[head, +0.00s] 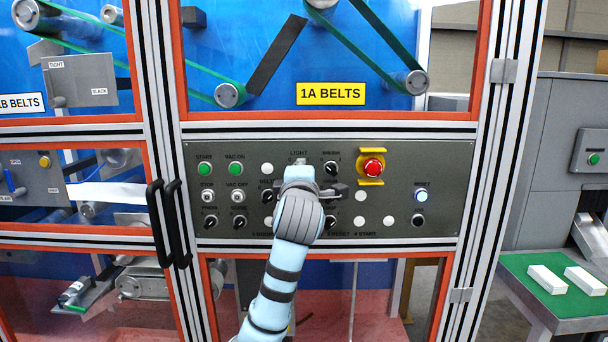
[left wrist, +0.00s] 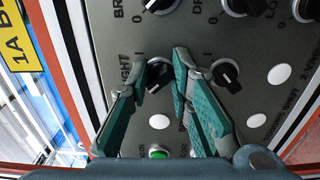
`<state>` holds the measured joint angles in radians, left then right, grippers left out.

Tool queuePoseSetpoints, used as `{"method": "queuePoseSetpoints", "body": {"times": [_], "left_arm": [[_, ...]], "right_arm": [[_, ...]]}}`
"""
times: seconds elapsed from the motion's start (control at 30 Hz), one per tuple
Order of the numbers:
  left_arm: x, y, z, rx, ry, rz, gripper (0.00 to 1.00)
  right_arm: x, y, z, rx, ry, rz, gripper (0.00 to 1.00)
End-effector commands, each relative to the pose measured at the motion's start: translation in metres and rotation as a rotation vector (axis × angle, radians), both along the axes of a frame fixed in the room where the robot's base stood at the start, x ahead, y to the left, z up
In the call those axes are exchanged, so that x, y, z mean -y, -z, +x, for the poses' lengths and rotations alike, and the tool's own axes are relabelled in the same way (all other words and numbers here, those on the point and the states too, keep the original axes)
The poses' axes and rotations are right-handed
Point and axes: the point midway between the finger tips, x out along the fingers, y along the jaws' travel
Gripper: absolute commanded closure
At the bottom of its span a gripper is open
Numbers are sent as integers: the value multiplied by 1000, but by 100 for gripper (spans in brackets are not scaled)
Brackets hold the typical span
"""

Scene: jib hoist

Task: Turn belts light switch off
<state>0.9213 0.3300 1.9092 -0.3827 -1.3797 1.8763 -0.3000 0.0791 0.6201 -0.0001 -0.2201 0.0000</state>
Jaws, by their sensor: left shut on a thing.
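The control panel (head: 440,160) is a dark grey plate under the yellow 1A BELTS sign (head: 331,94). The LIGHT label sits in its top row. My left gripper (head: 299,166) is up against the panel just below this label and hides most of the switch there in the head view. In the left wrist view, the black light switch knob (left wrist: 158,76) sits between the two teal fingers of my left gripper (left wrist: 160,60), which are closed in on it from both sides. I cannot tell clearly which way its pointer faces. My right gripper is not in view.
A second black knob (left wrist: 228,77) is close beside the right finger. A red emergency stop (head: 373,167) with yellow guards is to the right on the panel. A blue-lit reset button (head: 421,195) is further right. Black door handles (head: 172,222) stick out at left.

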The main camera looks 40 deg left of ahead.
Motion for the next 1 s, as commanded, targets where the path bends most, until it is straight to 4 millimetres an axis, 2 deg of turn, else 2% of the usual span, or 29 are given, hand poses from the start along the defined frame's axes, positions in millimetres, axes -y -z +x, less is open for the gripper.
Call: {"method": "queuePoseSetpoints", "body": {"times": [0.1, 0.13, 0.23, 0.5, 0.63, 1.0], "left_arm": [[-2, 1, -1, -3, -7, 0, 100], [-2, 1, -1, -2, -7, 1, 76], [-1, 0, 0, -2, -5, 1, 60], [2, 0, 1, -1, 0, 2, 60], [8, -1, -8, 2, 2, 3, 60], [61, 0, -84, 5, 1, -3, 60]], "right_arm": [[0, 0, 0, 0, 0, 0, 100], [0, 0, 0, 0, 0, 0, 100], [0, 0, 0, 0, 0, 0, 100], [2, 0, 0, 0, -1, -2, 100], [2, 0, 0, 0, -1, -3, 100], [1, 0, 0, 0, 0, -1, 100]]}}
